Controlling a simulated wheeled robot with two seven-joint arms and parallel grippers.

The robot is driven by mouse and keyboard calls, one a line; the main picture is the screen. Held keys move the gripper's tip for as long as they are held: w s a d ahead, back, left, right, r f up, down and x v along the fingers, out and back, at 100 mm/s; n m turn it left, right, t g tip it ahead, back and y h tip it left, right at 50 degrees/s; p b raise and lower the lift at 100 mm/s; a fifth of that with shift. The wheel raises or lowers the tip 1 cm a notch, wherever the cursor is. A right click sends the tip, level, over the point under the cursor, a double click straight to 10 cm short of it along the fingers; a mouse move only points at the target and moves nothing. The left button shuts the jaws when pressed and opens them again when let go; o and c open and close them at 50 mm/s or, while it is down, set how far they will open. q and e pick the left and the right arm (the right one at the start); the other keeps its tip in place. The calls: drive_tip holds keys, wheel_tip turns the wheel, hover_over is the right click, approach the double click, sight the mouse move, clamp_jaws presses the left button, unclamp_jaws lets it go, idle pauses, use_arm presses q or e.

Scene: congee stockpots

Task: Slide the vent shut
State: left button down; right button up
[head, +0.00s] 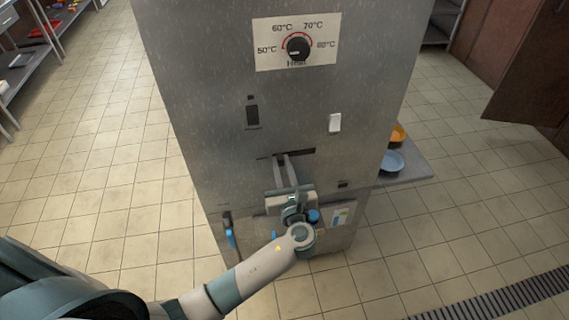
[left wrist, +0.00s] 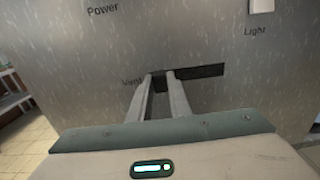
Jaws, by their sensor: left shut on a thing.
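The vent is a dark horizontal slot (head: 302,152) in the grey metal cabinet front. In the left wrist view the slot (left wrist: 203,71) runs to the right of the fingers, and the word "Vent" stands to their left. My left gripper (head: 280,158) reaches the cabinet at the left part of the slot. In the left wrist view its two fingers (left wrist: 160,77) are close together around a small dark vent tab (left wrist: 160,83), mostly hidden between them. Dark opening shows to the right of the fingers. My right gripper is not in view.
Above are a heat dial (head: 298,47), a dark power switch (head: 252,114) and a white light switch (head: 335,123). A blue bowl (head: 391,162) and an orange bowl (head: 398,136) stand on a surface at right. Tiled floor around the cabinet is mostly clear.

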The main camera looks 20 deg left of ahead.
use_arm(q)
drive_tip(key=c, duration=1.6)
unclamp_jaws()
drive_tip(key=shift+s+a+f, duration=0.1)
drive_tip(key=shift+s+a, duration=0.05)
drive_tip(key=shift+a, duration=0.1)
drive_tip(key=shift+c, duration=0.2)
drive_tip(key=shift+s, duration=0.1)
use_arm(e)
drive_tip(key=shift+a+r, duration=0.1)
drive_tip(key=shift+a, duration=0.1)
use_arm(q)
drive_tip(key=shift+d, duration=0.1)
drive_tip(key=shift+d, duration=0.1)
